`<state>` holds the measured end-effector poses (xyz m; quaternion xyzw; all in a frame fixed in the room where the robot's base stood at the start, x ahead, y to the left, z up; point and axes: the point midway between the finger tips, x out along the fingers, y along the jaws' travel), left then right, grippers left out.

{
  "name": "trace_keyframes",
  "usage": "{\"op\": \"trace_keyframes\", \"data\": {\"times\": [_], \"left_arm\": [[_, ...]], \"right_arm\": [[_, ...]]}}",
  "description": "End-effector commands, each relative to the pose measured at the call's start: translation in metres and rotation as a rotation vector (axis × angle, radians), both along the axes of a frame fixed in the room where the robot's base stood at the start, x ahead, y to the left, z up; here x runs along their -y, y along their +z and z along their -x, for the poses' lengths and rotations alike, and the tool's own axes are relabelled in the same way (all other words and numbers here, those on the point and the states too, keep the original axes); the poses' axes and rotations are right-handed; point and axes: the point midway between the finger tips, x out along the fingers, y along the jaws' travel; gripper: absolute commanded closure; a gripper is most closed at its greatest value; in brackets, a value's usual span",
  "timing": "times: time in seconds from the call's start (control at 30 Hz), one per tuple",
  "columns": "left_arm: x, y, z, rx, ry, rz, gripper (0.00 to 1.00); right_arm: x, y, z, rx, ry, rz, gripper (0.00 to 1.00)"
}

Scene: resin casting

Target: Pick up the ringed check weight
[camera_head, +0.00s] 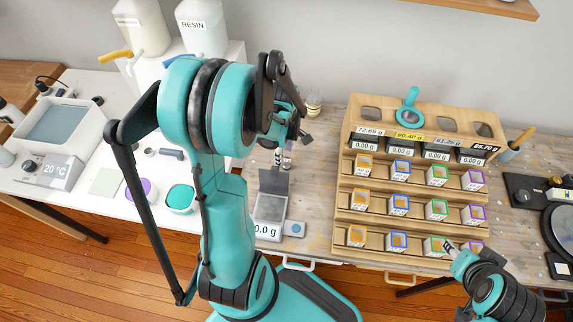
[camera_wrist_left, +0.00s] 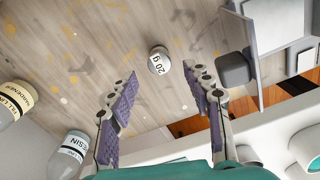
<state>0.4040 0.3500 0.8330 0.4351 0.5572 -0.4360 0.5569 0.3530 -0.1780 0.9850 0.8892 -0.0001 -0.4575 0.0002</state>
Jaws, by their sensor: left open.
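The check weight (camera_wrist_left: 159,62) is a small round silvery piece with a white "20 g" label. In the left wrist view it sits on the worn wooden bench top, ahead of the jaws and roughly in line with the gap. I cannot make out a ring on it. My left gripper (camera_wrist_left: 160,80) is open, with purple-padded fingers either side of an empty gap. In the head view my left gripper (camera_head: 291,143) hangs over the bench behind the scale, partly hidden by its arm. My right gripper (camera_head: 452,247) is at lower right, by the rack's front cubes; its jaws are unclear.
The scale (camera_head: 269,207) stands just in front of my left gripper. A wooden rack (camera_head: 343,190) with several labelled cubes is to the right. A small jar (camera_head: 314,101) stands behind.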

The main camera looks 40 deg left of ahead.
Motion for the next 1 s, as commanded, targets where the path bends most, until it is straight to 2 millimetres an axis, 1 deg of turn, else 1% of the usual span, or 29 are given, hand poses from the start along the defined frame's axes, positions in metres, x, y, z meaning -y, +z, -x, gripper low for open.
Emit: {"op": "trace_keyframes", "data": {"times": [0.2, 0.3, 0.53, 0.57, 0.6, 0.67, 0.7, 1.0], "left_arm": [[0.006, -0.035, -0.001, 0.000, -0.001, 0.000, 0.50], [0.006, -0.046, -0.001, 0.001, -0.001, 0.000, 0.50], [0.006, -0.045, -0.001, 0.001, -0.002, 0.000, 0.50], [0.006, -0.045, -0.001, 0.001, -0.002, 0.000, 0.58], [0.006, -0.045, -0.001, 0.001, -0.002, 0.000, 0.68], [0.006, -0.045, -0.001, 0.001, -0.002, 0.000, 0.84], [0.006, -0.045, -0.001, 0.001, -0.002, 0.000, 0.91], [0.006, -0.045, -0.001, 0.001, -0.002, 0.000, 0.91]], "right_arm": [[0.000, -0.024, 0.000, 0.000, 0.000, 0.000, 0.60], [0.000, -0.028, 0.000, 0.000, 0.000, 0.000, 0.60], [0.000, -0.026, 0.000, 0.000, 0.000, 0.000, 0.60], [0.000, -0.026, 0.000, 0.000, 0.000, 0.000, 0.60], [0.000, -0.026, 0.000, 0.000, 0.000, 0.000, 0.60], [0.000, -0.026, 0.000, 0.000, 0.000, 0.000, 0.60], [0.000, -0.026, 0.000, 0.000, 0.000, 0.000, 0.60], [0.000, -0.026, 0.000, 0.000, 0.000, 0.000, 0.60]]}}
